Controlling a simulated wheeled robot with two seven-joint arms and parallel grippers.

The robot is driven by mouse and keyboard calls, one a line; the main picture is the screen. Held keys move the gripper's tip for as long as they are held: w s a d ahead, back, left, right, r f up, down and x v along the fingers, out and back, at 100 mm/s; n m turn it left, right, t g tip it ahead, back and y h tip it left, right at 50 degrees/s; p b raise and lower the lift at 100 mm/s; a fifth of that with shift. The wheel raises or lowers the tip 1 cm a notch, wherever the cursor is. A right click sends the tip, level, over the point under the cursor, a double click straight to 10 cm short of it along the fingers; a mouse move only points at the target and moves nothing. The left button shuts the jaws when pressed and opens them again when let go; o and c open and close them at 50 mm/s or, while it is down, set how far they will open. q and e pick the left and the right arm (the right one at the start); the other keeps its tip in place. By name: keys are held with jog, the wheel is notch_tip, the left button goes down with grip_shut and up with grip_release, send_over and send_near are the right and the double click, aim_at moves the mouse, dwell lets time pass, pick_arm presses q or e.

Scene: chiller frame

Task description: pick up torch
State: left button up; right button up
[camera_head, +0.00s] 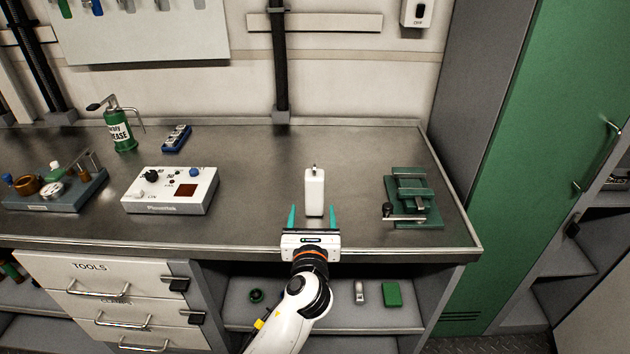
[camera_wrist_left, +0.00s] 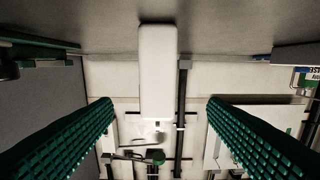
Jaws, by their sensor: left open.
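The torch appears to be the white upright block-shaped thing (camera_head: 314,190) with a small metal tip, standing on the grey workbench (camera_head: 262,190). My left gripper (camera_head: 313,214) is open at the bench's front side, with its green fingers pointing towards the torch, one on each side of its line. In the left wrist view, which looks upside down, the torch (camera_wrist_left: 158,70) shows between the two ribbed fingers (camera_wrist_left: 161,104), with clear space on both sides. I cannot tell whether the fingertips reach alongside it. My right gripper is not in view.
A green vise (camera_head: 412,197) stands right of the torch. A white control box (camera_head: 171,191), a blue device (camera_head: 176,138), a green grease can (camera_head: 120,130) and a tray of parts (camera_head: 55,195) stand left. Bench space immediately around the torch is clear. A lower shelf (camera_head: 320,315) holds small items.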

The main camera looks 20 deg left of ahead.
aim_at(314, 191)
pick_arm(q)
jog(key=shift+w+a+r, duration=0.15)
jog(key=shift+w, duration=0.3)
jog(key=shift+w+a+r, duration=0.1)
jog(key=shift+w+r, duration=0.05)
jog(key=shift+w, duration=0.3)
jog(key=x, duration=0.4)
jog(key=shift+w, duration=0.25)
jog(key=shift+w+a, duration=0.15)
jog(key=shift+w, duration=0.45)
jog(key=x, duration=0.3)
jog(key=shift+w, duration=0.7)
jog(key=shift+a, duration=0.1)
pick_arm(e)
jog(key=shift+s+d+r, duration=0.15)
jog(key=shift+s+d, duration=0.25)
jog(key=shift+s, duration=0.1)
pick_arm(q)
jog(key=shift+s, duration=0.1)
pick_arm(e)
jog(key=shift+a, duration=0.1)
pick_arm(q)
jog(key=shift+c, duration=1.2)
jog(key=c, duration=1)
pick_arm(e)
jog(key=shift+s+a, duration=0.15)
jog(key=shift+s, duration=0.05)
